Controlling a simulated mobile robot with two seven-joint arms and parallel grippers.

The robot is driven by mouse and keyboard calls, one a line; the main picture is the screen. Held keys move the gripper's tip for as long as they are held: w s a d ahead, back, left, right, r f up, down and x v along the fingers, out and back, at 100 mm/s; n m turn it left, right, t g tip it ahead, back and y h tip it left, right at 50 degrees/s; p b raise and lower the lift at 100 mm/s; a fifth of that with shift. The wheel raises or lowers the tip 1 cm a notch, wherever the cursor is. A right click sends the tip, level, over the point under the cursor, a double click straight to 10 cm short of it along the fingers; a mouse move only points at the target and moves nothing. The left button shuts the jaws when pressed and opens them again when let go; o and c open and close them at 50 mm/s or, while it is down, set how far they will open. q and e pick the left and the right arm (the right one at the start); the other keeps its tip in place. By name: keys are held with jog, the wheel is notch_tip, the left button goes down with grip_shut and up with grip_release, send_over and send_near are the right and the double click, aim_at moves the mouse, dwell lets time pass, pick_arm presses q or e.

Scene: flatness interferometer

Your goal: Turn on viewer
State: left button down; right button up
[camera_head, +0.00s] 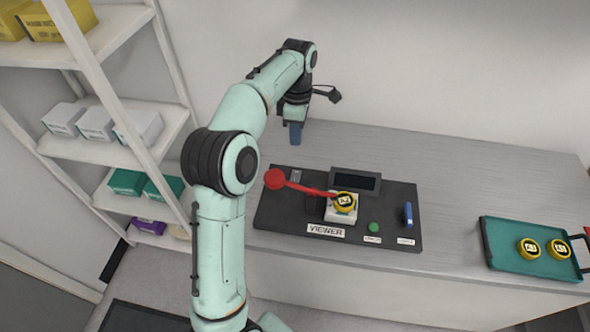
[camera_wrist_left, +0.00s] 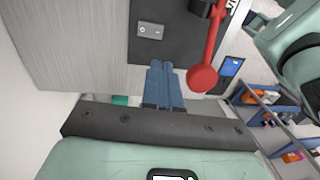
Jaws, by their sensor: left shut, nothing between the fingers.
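The viewer (camera_head: 270,215) is a black panel on the grey bench with a "VIEWER" label, a dark screen, a green button (camera_head: 374,228) and a blue handle (camera_head: 408,214). A red lever (camera_head: 300,187) with a round knob reaches to a yellow disc (camera_head: 345,199) on a white block. A small rocker switch (camera_head: 296,176) is at the panel's back left; it also shows in the left wrist view (camera_wrist_left: 150,30). My left gripper (camera_head: 295,141) is shut and empty, above the bench behind the switch. In the left wrist view its blue fingers (camera_wrist_left: 163,70) are together, beside the red knob (camera_wrist_left: 202,78).
A green tray (camera_head: 495,261) with two yellow discs (camera_head: 529,248) stands at the bench's right. A white shelf (camera_head: 125,33) with boxes is at the left. The bench between panel and tray is clear.

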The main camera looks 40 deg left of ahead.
aim_at(295, 180)
pick_arm(q)
jog(key=shift+w, duration=0.1)
pick_arm(e)
jog(key=shift+w, duration=0.1)
pick_arm(q)
jog(key=f+b, duration=0.1)
jog(key=f, duration=0.3)
jog(key=s+f+b, duration=0.1)
jog(key=f, duration=0.8)
jog(key=shift+s+d+b, duration=0.25)
jog(key=shift+d+b, duration=0.15)
jog(key=shift+f, duration=0.45)
pick_arm(e)
jog(key=shift+s+f, duration=1.95)
jog(key=shift+s, duration=0.1)
